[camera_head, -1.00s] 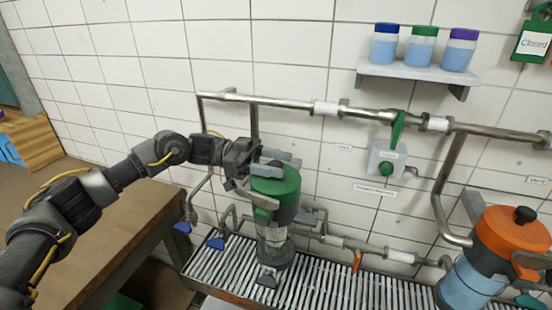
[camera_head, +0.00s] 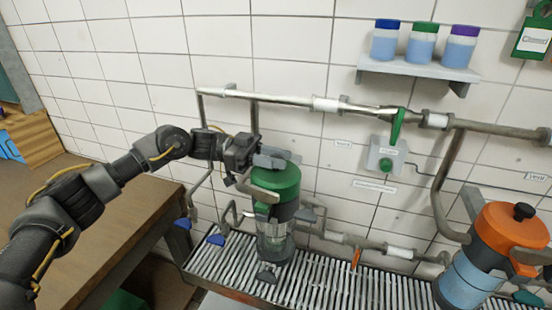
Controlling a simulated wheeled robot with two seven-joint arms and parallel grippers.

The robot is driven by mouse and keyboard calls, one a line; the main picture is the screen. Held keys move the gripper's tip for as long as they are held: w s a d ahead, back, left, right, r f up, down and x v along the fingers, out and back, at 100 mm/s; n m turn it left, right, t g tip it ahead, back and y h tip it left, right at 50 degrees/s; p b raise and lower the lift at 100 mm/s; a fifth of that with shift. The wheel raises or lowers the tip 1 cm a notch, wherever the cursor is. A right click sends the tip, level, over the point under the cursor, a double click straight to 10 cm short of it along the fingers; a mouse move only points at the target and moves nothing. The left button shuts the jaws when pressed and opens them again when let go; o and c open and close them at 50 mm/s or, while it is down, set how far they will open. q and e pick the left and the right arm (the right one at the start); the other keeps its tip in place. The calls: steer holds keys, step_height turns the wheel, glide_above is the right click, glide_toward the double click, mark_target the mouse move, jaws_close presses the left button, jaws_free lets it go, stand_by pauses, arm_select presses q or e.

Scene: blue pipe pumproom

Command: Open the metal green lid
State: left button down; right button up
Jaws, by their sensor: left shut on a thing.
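The green lid (camera_head: 276,184) sits on top of a clear canister (camera_head: 275,240), which stands upright on the slatted metal rack. My left gripper (camera_head: 272,160) reaches in from the left at the top of the lid. Its fingers are shut on the lid's knob, which they hide from view. The lid looks level and still seated on the canister; I see no clear gap under it. My right gripper is not in view.
An orange-lidded canister (camera_head: 512,228) stands at the right end of the rack (camera_head: 325,276). Pipes (camera_head: 300,102) run along the tiled wall behind. A shelf (camera_head: 418,70) holds three jars. A wooden table (camera_head: 120,225) is at the left.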

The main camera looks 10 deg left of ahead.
arm_select(q)
steer(key=shift+w+d+r+n+p, duration=0.15)
steer(key=shift+w+r+n+p, duration=0.3)
steer(key=shift+w+r+n, duration=0.4)
steer(key=shift+w+d+n, duration=0.15)
steer(key=shift+w+n, duration=0.35)
steer(key=shift+n, duration=0.35)
steer(key=shift+w+d+r+n, duration=0.1)
steer(key=shift+w+d+n, duration=0.05)
steer(key=shift+w+n, duration=0.6)
steer(key=shift+w+d+r+n, duration=0.1)
steer(key=shift+w+n, duration=0.55)
steer(key=shift+n, duration=0.2)
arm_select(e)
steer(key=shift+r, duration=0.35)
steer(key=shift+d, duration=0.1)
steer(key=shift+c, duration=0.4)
